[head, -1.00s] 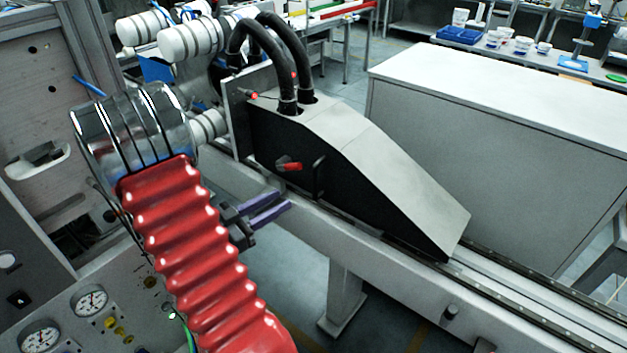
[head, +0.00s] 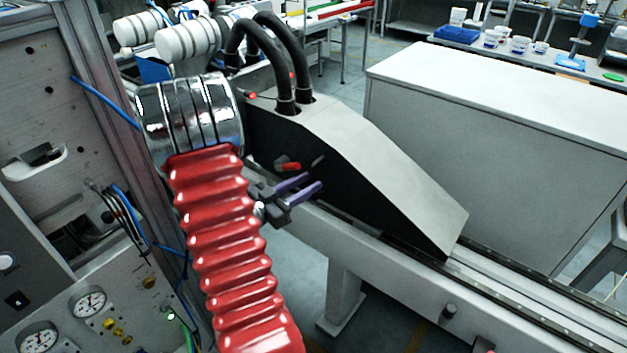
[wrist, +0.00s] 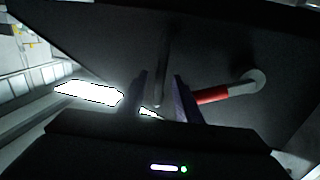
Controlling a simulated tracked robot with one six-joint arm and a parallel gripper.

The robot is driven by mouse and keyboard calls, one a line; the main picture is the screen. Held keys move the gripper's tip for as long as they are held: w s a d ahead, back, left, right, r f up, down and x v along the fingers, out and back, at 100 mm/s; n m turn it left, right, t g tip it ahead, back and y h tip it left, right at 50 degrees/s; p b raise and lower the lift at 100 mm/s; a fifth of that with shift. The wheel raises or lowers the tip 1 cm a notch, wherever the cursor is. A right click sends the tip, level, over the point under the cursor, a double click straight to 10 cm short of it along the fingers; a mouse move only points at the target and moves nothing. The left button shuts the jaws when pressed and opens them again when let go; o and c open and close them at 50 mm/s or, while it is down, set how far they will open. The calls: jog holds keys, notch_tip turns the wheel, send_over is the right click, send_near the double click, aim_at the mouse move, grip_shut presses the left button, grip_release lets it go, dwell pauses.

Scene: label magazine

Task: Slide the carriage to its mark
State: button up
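The carriage (head: 390,180) is a wedge-shaped housing with a light grey top and black side, sitting on a rail (head: 520,285). A black bar handle (head: 318,165) and a red-gripped lever (head: 290,166) are on its side. My gripper (head: 315,183) has purple fingers, open and empty, just in front of the handle. In the wrist view the bar handle (wrist: 162,70) lies between the lines of the two fingers (wrist: 160,88), and the red lever (wrist: 225,93) is just right of the right finger. I cannot tell whether a finger touches the handle. I cannot make out the mark.
Two black hoses (head: 282,55) rise from the carriage's top. A grey cabinet (head: 500,130) stands behind the rail. A panel with gauges (head: 90,303) is at the left. The rail is clear to the right of the carriage. A small knob (head: 449,312) sits on the beam's front.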

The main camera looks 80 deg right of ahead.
jog(key=shift+x, duration=1.45)
jog(key=shift+c, duration=0.5)
grip_shut()
jog(key=shift+a, duration=0.1)
